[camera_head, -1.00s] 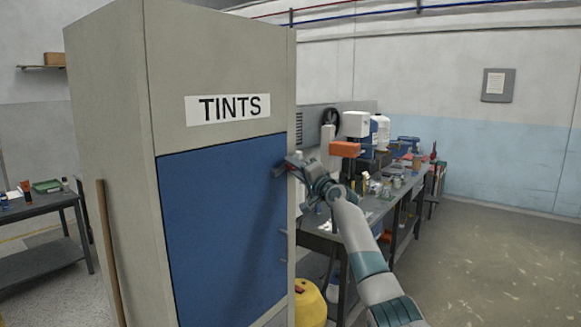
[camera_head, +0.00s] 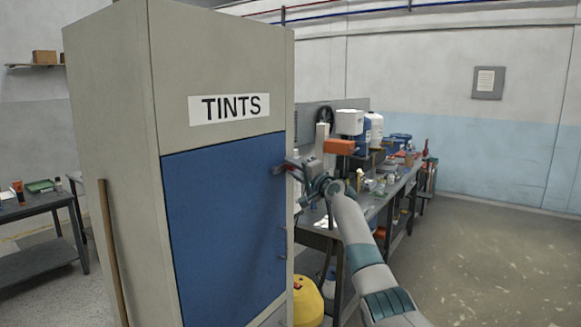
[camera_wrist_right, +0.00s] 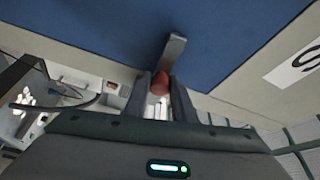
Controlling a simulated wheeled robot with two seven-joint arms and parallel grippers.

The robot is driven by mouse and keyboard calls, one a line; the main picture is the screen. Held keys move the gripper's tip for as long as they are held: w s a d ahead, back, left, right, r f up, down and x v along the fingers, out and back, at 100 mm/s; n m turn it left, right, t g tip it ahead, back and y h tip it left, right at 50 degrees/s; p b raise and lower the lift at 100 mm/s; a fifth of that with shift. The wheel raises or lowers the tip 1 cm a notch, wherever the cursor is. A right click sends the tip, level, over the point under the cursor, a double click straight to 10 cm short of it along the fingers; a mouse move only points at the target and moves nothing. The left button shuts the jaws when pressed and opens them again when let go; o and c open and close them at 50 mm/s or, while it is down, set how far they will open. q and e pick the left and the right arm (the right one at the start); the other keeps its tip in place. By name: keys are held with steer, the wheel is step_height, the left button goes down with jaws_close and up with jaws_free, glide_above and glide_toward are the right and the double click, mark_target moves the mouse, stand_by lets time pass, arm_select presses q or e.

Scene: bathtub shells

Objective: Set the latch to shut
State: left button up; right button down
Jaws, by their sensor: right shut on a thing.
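The latch is a grey lever (camera_wrist_right: 175,48) with a red knob (camera_wrist_right: 159,86) at its end, on the blue door of the tints cabinet. My right gripper (camera_wrist_right: 161,92) is shut on the red knob, with one finger on each side of it. In the head view my right gripper (camera_head: 288,167) is at the door's right edge, and the latch is small and partly hidden there. The blue door (camera_head: 222,225) lies flush in the cabinet front (camera_head: 215,70), under the "TINTS" label. My left gripper is not in view.
A cluttered workbench (camera_head: 315,237) stands right behind the cabinet, close to my right arm. A yellow container (camera_head: 307,300) is on the floor beside the cabinet. A wooden pole (camera_head: 112,250) leans on its left side. The floor at right (camera_head: 480,270) is clear.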

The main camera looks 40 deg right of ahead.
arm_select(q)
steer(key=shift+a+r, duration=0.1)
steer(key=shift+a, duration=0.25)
arm_select(e)
steer(key=shift+w+a+f, duration=0.1)
steer(key=shift+f, duration=0.45)
steer(key=c, duration=1.5)
jaws_free()
steer(key=shift+m, duration=0.3)
steer(key=shift+w, duration=0.2)
steer(key=shift+r, duration=0.1)
